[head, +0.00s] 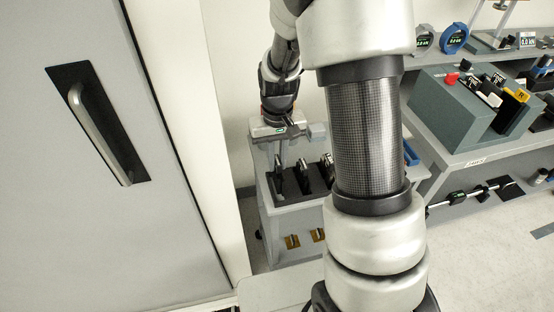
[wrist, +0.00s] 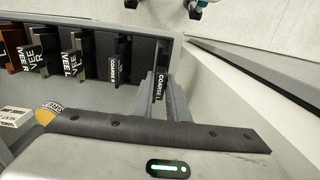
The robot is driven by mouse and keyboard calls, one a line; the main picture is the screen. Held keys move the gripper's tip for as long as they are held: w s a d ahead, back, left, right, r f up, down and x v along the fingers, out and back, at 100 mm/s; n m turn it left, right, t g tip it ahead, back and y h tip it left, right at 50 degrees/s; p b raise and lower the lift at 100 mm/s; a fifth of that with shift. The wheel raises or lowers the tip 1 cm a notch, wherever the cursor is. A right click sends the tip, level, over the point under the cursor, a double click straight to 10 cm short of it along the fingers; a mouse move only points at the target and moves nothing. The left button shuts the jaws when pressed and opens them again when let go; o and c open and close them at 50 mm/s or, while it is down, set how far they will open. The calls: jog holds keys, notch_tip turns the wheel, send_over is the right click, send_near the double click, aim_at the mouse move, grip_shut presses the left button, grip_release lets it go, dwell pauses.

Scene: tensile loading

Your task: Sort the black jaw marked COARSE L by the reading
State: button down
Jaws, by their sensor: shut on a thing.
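The black jaw marked COARSE L (wrist: 159,86) shows in the wrist view between the grey fingers of my gripper (wrist: 165,92), which is shut on it. It is at the right end of the row, beside the black jaw marked COARSE R (wrist: 113,70). I cannot tell whether its base still touches the rack. In the head view my gripper (head: 283,152) hangs over the small grey cart, and the held jaw is hard to make out there. No reading for this jaw is legible.
Jaws marked VEE (wrist: 72,62) stand left of the COARSE pair. A black rack (head: 300,196) sits on the cart. To the right, a bench carries a grey-green box (head: 462,118) with a red knob. A large door (head: 60,200) fills the left.

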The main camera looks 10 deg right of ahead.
jog(key=shift+f+b, duration=1.45)
jog(key=shift+f, duration=0.4)
jog(key=c, duration=1.6)
grip_release()
jog(key=shift+c, duration=0.2)
jog(key=shift+f, duration=0.1)
notch_tip(320, 180, up, 18)
jog(key=p, duration=0.2)
jog(key=shift+f, duration=0.2)
